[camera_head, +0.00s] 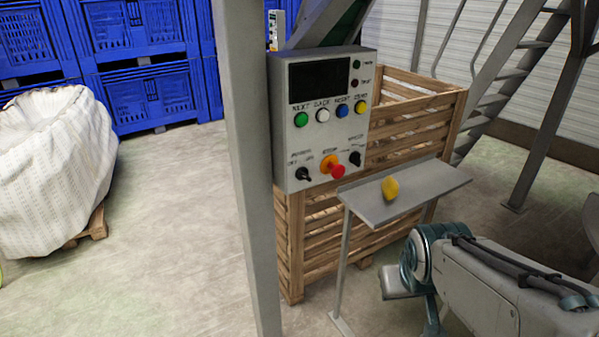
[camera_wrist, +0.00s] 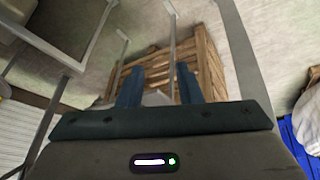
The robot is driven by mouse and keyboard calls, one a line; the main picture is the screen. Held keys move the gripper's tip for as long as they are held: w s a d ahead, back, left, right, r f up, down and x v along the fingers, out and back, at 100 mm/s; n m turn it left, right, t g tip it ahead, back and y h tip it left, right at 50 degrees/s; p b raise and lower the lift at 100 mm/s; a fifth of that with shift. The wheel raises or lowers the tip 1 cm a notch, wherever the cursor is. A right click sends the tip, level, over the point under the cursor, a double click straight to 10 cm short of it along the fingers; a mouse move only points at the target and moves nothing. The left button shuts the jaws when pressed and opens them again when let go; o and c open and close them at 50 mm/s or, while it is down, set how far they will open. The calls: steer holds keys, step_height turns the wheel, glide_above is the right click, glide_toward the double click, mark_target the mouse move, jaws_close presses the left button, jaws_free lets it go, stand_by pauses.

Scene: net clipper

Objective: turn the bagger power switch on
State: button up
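The bagger control box (camera_head: 325,125) is a grey panel on a steel post in the head view. The power switch (camera_head: 303,174) is a black knob at its lower left, under a small label. I cannot tell from its blurred pointer whether it is off or on. A red stop button (camera_head: 338,171) on an orange base sits to its right, then another black knob (camera_head: 356,158). My arm (camera_head: 480,285) is at the lower right, apart from the panel. In the wrist view, my gripper (camera_wrist: 160,83) has two blue fingers spread apart, with nothing visibly held. The panel is not clearly seen there.
A grey shelf (camera_head: 420,187) with a yellow object (camera_head: 390,188) juts out between my arm and the panel. A slatted wooden crate (camera_head: 415,135) stands behind. The steel post (camera_head: 250,190) is left of the panel. A white sack (camera_head: 50,170) stands left; open floor lies between.

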steer(key=w+n+t, duration=0.2)
steer(key=w+t, duration=0.1)
steer(key=w, duration=0.3)
steer(key=n+t+y+p, duration=0.2)
steer(key=n+t+y, duration=0.5)
steer(key=n+y, duration=0.5)
glide_toward(306, 178)
steer(key=shift+n+h, duration=0.3)
steer(key=shift+h, duration=0.3)
steer(key=p+x, duration=0.2)
steer(key=x, duration=0.2)
steer(key=p+x, duration=0.1)
steer(key=x, duration=0.3)
steer(key=shift+a+r+p, duration=0.2)
steer(key=shift+r+p, duration=0.05)
steer(key=shift+p, duration=0.15)
steer(key=shift+s, duration=0.1)
jaws_close()
